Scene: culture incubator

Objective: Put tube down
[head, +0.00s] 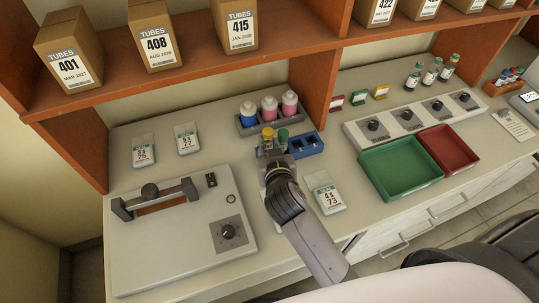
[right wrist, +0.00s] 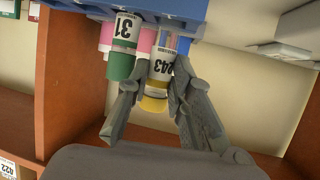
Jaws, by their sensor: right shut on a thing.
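A tube with a yellow cap and a white label reading 243 (right wrist: 160,68) is between the fingers of my right gripper (right wrist: 155,76), which is shut on it. In the head view its yellow cap (head: 267,133) shows just beyond the right gripper (head: 274,153). A tube with a green cap and a label reading 31 (right wrist: 122,45) stands close beside it; its cap also shows in the head view (head: 283,135). The blue rack (head: 308,146) extends to the right of the gripper. Whether the held tube's lower end is inside a rack hole is hidden. My left gripper is not in view.
A grey device with a dial (head: 180,235) is at left, and a labelled packet (head: 327,195) lies right of my arm. Green (head: 400,170) and red (head: 447,147) trays are further right. A shelf overhangs the back.

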